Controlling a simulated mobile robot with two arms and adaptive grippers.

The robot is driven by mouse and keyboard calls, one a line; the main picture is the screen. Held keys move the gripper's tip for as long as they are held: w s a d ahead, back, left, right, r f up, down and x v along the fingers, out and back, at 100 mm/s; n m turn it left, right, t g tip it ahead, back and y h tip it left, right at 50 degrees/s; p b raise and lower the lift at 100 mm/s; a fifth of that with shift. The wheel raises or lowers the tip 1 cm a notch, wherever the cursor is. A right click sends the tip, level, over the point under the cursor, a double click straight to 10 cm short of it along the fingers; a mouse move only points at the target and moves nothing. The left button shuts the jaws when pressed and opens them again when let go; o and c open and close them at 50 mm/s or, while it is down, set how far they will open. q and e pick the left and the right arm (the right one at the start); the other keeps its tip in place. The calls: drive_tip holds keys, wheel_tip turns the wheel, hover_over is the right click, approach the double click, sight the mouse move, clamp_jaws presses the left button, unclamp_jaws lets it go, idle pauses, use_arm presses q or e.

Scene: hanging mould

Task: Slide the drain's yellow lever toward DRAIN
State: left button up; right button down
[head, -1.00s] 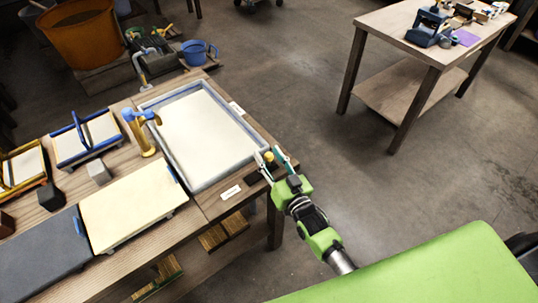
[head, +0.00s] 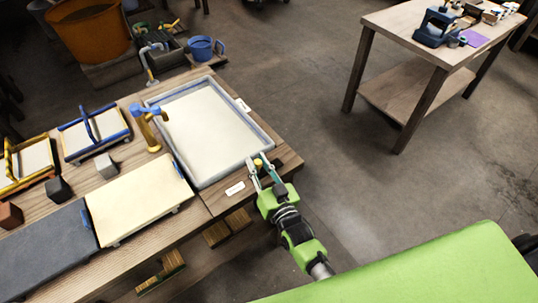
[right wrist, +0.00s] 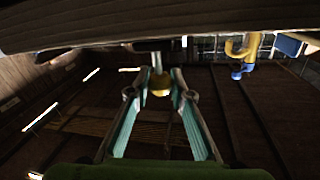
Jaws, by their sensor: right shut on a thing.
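The yellow lever knob (head: 258,163) stands at the near right edge of the white-filled vat (head: 190,181), on a dark mount (head: 287,158). My right gripper (head: 262,168) reaches it from the lower right, its fingers shut on the knob. In the right wrist view the yellow knob (right wrist: 160,86) shows between the two teal-lined fingertips. A white label (head: 235,188) lies left of the knob and another (head: 243,104) by the vat's far right edge; their words are too small to read. My left gripper is out of view.
The wooden table (head: 222,202) also carries a yellow-and-blue tap (head: 149,128), framed moulds (head: 94,134), a cream sheet (head: 138,199) and small blocks (head: 105,166). A second table (head: 395,88) stands at the upper right. The floor between is clear.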

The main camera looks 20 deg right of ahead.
drive_tip(key=shift+a, duration=0.25)
drive_tip(key=c, duration=2.2)
unclamp_jaws()
drive_tip(key=shift+f, duration=0.1)
drive_tip(key=o, duration=0.4)
drive_tip(key=shift+s+a, duration=0.1)
drive_tip(key=shift+s+d, duration=0.2)
drive_tip(key=shift+s, duration=0.05)
drive_tip(key=s, duration=0.3)
drive_tip(key=s+d, duration=0.1)
drive_tip(key=s, duration=0.7)
drive_tip(key=shift+s+d, duration=0.2)
drive_tip(key=shift+d, duration=0.05)
